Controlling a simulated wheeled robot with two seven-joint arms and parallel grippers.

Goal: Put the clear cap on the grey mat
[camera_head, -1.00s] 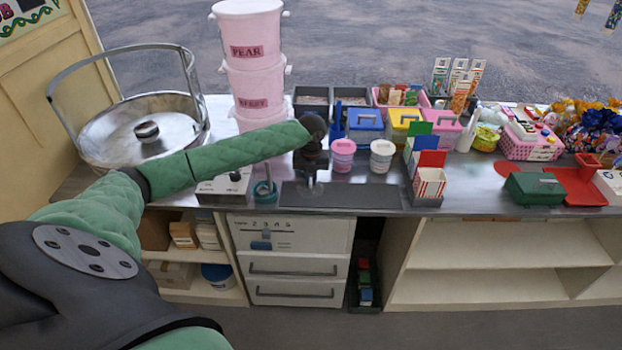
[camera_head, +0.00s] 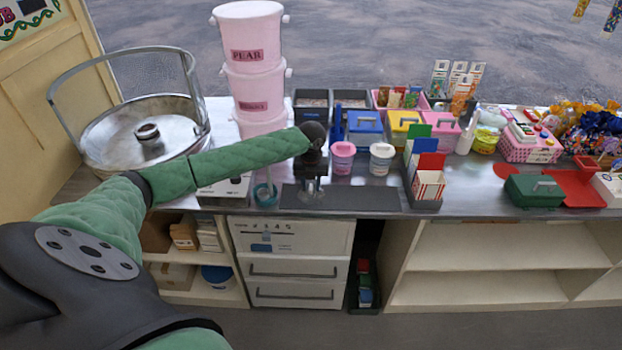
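The grey mat (camera_head: 358,199) is a dark flat strip near the front edge of the counter. My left gripper (camera_head: 312,190) points down over the left part of the mat, with its fingertips close to the surface. The fingers are small and dark here, and I cannot tell whether they are open or shut. I cannot make out the clear cap; the gripper may hide it, or it may be too faint against the mat. My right gripper is not in view.
A pink tub (camera_head: 342,160) and a pale tub (camera_head: 381,160) stand just behind the mat. A teal ring-like holder (camera_head: 265,193) is left of it. A card rack (camera_head: 425,185) stands at its right end. Stacked pink buckets (camera_head: 255,85) rise behind my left arm.

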